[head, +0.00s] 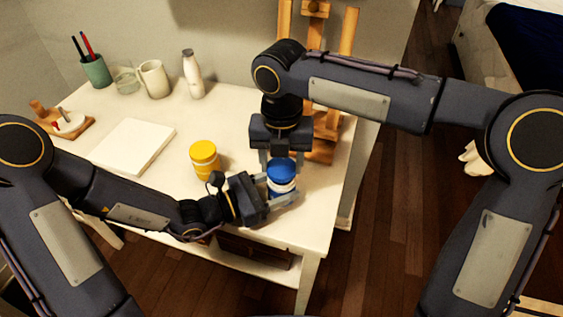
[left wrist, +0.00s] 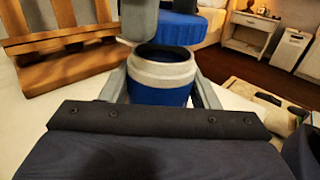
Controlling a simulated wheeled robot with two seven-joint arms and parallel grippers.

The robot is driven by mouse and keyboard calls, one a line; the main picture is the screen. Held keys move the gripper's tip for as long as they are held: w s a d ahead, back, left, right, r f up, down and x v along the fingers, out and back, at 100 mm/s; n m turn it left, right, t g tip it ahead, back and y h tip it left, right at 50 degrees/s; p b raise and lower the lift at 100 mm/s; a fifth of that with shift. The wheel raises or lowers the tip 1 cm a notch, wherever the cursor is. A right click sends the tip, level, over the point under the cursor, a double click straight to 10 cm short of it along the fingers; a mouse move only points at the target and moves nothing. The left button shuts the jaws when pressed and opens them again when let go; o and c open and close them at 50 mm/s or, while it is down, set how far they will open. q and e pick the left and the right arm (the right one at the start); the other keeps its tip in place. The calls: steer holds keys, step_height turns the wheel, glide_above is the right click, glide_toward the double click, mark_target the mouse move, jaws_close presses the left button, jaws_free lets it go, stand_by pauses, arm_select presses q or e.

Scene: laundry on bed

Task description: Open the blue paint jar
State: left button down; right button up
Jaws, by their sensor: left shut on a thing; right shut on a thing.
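The blue paint jar (head: 281,194) stands near the table's front right edge, with a white band around its neck. My left gripper (head: 272,190) is shut around the jar's body from the left. My right gripper (head: 281,159) points down from above and is shut on the blue lid (head: 281,170). In the left wrist view the jar (left wrist: 160,95) sits between the left fingers, and its dark open mouth shows. The ridged lid (left wrist: 178,27) is above the mouth there, apart from the rim and slightly right. The jar's contents are too dark to tell.
A yellow paint jar (head: 205,160) stands left of the blue one on the white table (head: 225,125). A white pad (head: 132,146), mug (head: 153,79), bottle (head: 193,76) and green pen cup (head: 96,71) are farther left. A wooden easel (head: 322,140) stands behind my right gripper.

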mark_target(282, 167)
steer(key=shift+r, duration=2.05)
arm_select(q)
steer(key=shift+c, duration=2.1)
jaws_free()
steer(key=shift+a, duration=0.1)
steer(key=p+v, duration=0.1)
steer(key=v, duration=1)
steer(key=shift+s+a, duration=0.25)
steer(key=shift+a, duration=0.1)
arm_select(e)
steer(key=shift+o, duration=0.2)
steer(key=shift+r, duration=0.7)
